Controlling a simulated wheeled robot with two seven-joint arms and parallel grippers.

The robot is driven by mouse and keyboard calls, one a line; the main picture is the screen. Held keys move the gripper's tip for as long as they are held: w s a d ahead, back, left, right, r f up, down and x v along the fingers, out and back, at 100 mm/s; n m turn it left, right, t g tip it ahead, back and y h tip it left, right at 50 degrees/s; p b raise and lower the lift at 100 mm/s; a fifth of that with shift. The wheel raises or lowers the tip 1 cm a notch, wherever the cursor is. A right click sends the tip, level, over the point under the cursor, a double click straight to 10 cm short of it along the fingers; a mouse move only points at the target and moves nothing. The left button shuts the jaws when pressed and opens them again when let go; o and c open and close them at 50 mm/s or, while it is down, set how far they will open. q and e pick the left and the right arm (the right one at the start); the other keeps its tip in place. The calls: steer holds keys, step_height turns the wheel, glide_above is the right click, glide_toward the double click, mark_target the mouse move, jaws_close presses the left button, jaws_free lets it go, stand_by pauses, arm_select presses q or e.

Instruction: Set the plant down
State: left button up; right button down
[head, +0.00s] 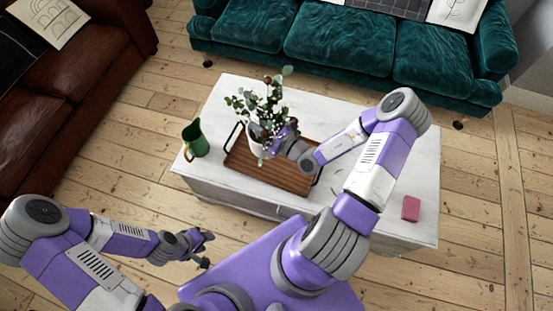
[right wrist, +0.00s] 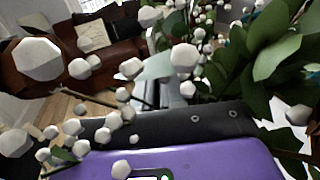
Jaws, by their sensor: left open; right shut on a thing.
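The plant (head: 268,103) is a leafy bunch with white berries in a white pot (head: 254,139). In the head view it is at the wooden tray (head: 245,164) on the white coffee table. My right gripper (head: 272,139) is shut on the plant at the pot's right side; its fingertips are mostly hidden by leaves. I cannot tell whether the pot touches the tray. In the right wrist view, leaves and berries (right wrist: 183,58) fill much of the picture close to the camera. My left gripper (head: 208,249) is open and empty, low in front of the table.
A pink block (head: 411,208) lies near the table's right end. A teal sofa (head: 340,40) is behind the table and a brown leather sofa (head: 85,60) is at left.

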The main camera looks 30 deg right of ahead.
steer(key=d+f+b, duration=0.1)
steer(key=d+f, duration=0.1)
steer(key=d+f+m+h+b, duration=0.1)
steer(key=d+f, duration=0.1)
steer(key=f, duration=0.1)
steer(key=d+f+t+h+b, duration=0.1)
steer(key=d+f, duration=0.1)
steer(key=f, duration=0.1)
steer(key=shift+d+m, duration=0.2)
steer(key=shift+m, duration=0.1)
step_height(320, 180, down, 10)
steer(key=b, duration=0.5)
steer(key=shift+d, duration=0.1)
steer(key=shift+r, duration=0.1)
steer(key=c, duration=1.7)
jaws_free()
steer(key=shift+f, duration=0.35)
steer(key=o, duration=0.5)
